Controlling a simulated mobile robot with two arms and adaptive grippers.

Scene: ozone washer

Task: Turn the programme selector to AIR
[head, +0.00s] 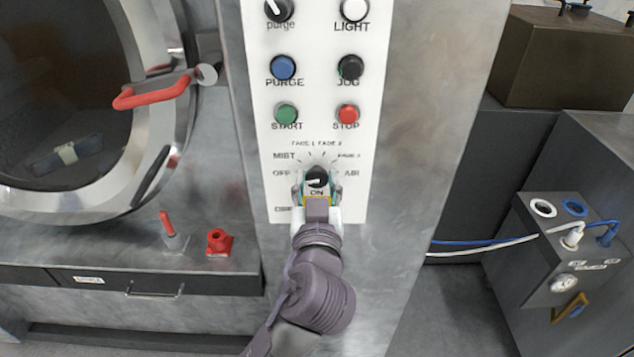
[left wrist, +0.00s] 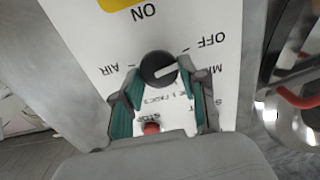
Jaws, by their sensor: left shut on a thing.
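The programme selector (head: 317,175) is a black round knob with a white pointer line, low on the white control panel. In the left wrist view the knob (left wrist: 157,68) appears upside down, its line pointing toward the OFF label (left wrist: 211,41). The AIR label (head: 352,174) is on the knob's right in the head view; it also shows in the left wrist view (left wrist: 120,68). My left gripper (head: 317,188) reaches up from below and is shut on the knob, a teal-padded finger on each side. The fingers partly hide the knob's edges. My right gripper is not in view.
Above the selector are the green START button (head: 286,113) and red STOP button (head: 347,114). A round door with a red handle (head: 150,92) stands at the left, above a red valve (head: 219,243). A grey box with hoses (head: 557,248) is at the right.

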